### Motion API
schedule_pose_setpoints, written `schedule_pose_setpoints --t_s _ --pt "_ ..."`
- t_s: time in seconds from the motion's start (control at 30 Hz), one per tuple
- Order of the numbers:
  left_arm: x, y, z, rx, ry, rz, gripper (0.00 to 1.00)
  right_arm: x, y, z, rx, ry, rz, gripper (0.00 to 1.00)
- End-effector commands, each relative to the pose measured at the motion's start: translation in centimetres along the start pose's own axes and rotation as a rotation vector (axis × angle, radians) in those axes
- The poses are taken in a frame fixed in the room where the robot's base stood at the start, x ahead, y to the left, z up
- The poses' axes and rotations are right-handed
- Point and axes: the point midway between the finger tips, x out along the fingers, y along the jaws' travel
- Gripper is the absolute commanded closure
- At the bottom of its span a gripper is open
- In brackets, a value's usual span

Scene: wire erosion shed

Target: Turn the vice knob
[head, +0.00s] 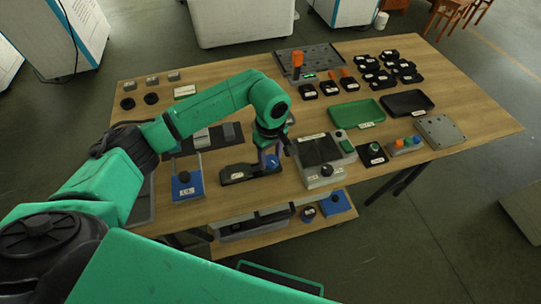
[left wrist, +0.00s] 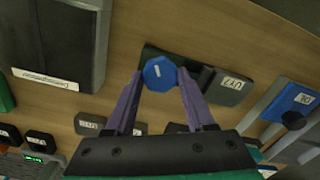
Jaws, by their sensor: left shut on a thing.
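The vice knob is a small blue faceted knob with a short white mark on its face, seen in the left wrist view (left wrist: 159,74) and in the head view (head: 272,160). It sits at one end of a low black block (head: 236,173) with a white label, which lies near the table's front edge. My left gripper (left wrist: 162,78) has purple fingers, one on each side of the knob, shut on it. In the head view the left gripper (head: 270,157) reaches down over the knob and partly hides it. My right gripper is in neither view.
A grey device with a dark top (head: 320,150) stands close right of the knob. A blue block with a black knob (head: 187,186) stands to the left. Green (head: 357,113) and black (head: 407,103) trays lie farther right. Bare wood shows mid-table.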

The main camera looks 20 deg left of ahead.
Motion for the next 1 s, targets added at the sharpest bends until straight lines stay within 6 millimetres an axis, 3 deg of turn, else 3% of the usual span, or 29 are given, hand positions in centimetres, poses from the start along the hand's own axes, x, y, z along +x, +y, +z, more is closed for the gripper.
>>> schedule_pose_setpoints --t_s 0.37,1.0 --pt "0.1 0.1 0.0 -0.175 0.000 0.003 1.00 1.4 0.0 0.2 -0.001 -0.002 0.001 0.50" --pt "0.1 0.1 0.0 -0.770 -0.002 0.005 1.00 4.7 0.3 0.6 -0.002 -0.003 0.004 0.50"
